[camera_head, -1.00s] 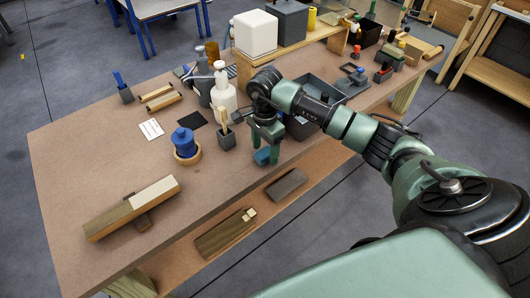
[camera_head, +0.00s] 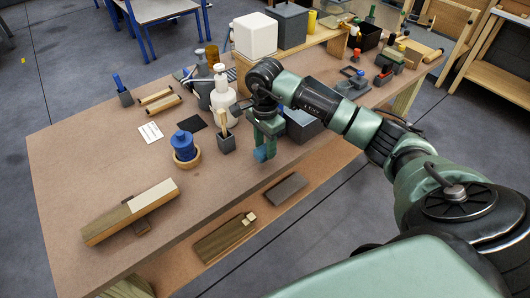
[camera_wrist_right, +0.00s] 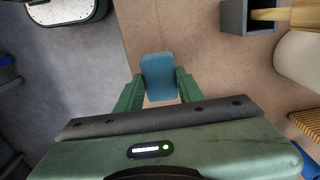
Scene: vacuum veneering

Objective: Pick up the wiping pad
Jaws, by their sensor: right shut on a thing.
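The blue wiping pad (camera_head: 264,153) is between the fingertips of my right gripper (camera_head: 265,145), near the front edge of the workbench (camera_head: 90,150). In the right wrist view the pad (camera_wrist_right: 158,76) sits between the two green fingers of the right gripper (camera_wrist_right: 160,90), which is shut on it. Part of its sides is hidden by the fingers. I cannot tell for sure whether the pad is clear of the bench top. My left gripper is not in view.
A grey holder (camera_head: 226,144) with a brush stands left of the gripper, near a white bottle (camera_head: 223,95). A veneered board (camera_head: 130,212) lies at the front left. A grey bin (camera_head: 303,125) is behind right.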

